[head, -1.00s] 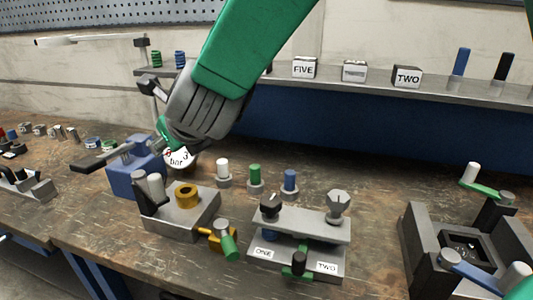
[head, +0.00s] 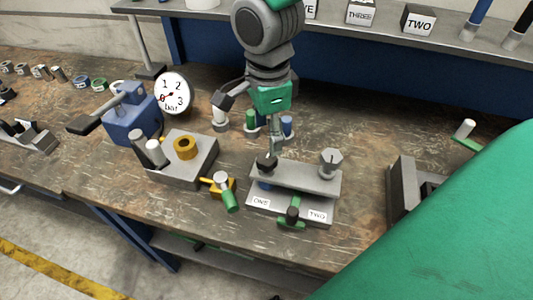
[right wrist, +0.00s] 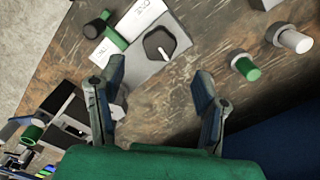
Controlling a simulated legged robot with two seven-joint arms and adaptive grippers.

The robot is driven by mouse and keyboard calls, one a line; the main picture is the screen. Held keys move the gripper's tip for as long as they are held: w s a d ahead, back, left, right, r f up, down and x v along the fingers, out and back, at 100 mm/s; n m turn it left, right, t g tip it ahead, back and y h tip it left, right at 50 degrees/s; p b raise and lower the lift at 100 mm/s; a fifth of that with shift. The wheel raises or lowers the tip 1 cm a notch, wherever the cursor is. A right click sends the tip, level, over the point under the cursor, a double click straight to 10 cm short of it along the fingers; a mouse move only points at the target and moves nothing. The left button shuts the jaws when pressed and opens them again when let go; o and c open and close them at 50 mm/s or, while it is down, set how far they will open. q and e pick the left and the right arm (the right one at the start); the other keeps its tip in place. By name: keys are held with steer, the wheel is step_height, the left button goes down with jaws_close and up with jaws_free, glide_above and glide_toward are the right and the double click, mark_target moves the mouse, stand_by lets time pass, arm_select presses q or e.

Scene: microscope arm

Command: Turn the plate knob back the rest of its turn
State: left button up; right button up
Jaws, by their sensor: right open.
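The grey plate (head: 298,177) bridges a base with labels ONE and TWO. In the right wrist view the gripper (right wrist: 160,72) is open and empty. The black knob (right wrist: 159,43), with a pale pointer line, lies ahead of the gap between the fingertips. Contact is not visible. My left gripper is not in view.
A green-handled brass piece (head: 226,190) and a grey block with a brass ring (head: 184,149) are to the left. A black-and-green handle (head: 291,216) is in front.

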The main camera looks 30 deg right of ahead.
mark_target(267, 157)
step_height(267, 157, down, 6)
steer(key=shift+f, duration=0.1)
steer(key=shift+a+f, duration=0.35)
steer(key=shift+f, duration=0.15)
steer(key=shift+d, duration=0.2)
steer(key=c, duration=1.2)
